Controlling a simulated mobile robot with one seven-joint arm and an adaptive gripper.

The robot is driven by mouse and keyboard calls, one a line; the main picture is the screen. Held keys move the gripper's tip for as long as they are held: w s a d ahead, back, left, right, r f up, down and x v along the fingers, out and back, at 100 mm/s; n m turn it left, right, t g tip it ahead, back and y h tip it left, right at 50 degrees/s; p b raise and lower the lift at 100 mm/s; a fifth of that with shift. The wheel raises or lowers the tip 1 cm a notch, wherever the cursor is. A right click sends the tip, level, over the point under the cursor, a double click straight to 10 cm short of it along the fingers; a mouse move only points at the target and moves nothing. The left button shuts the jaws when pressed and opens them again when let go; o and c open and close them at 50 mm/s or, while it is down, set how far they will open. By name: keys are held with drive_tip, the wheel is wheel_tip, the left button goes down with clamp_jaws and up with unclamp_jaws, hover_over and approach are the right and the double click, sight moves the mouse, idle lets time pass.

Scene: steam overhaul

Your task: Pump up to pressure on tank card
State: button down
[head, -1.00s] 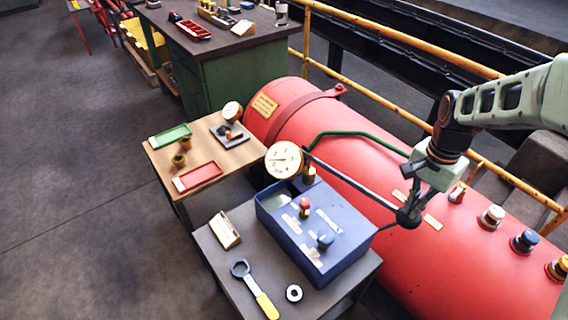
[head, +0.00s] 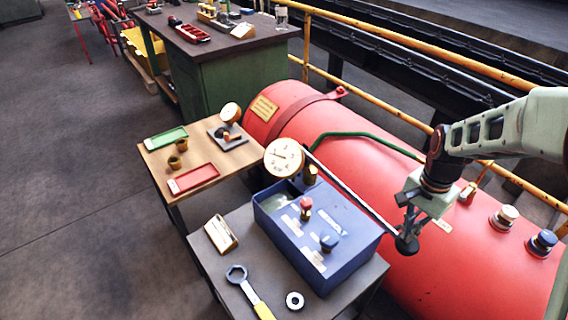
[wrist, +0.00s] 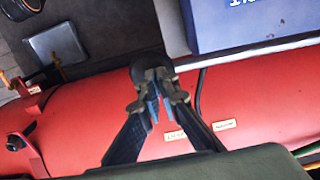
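The blue pump box (head: 335,222) stands on a grey cart. A round dial gauge (head: 284,158) rises at its back; its dark needle is visible but the reading is too small to tell. The long pump lever (head: 350,192) slopes down to the right, ending in a black knob (head: 407,244). My gripper (head: 410,226) is at this knob; in the wrist view the fingers (wrist: 160,98) close in around the black knob (wrist: 150,66). A yellowish plate (head: 264,107) on the red tank (head: 330,130) and a small card stand (head: 221,234) on the cart have unreadable text.
A wrench (head: 248,292) and a metal ring (head: 295,300) lie on the cart's front. A wooden side table (head: 205,155) holds a red tray and a green tray. Valve caps (head: 503,217) stand on the tank. A yellow railing (head: 400,115) runs behind it.

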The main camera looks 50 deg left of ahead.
drive_tip(key=shift+a+f+b, duration=0.2)
drive_tip(key=shift+f+b, duration=0.1)
drive_tip(key=shift+f, duration=0.65)
wheel_tip(320, 180, up, 17)
drive_tip(key=p, duration=1.1)
drive_tip(key=shift+f, duration=0.15)
drive_tip(key=shift+f, duration=0.1)
wheel_tip(320, 180, down, 17)
drive_tip(key=b, duration=1.1)
drive_tip(key=shift+s+a, duration=0.1)
drive_tip(key=shift+s, duration=0.05)
wheel_tip(320, 180, up, 17)
drive_tip(key=p, duration=1.2)
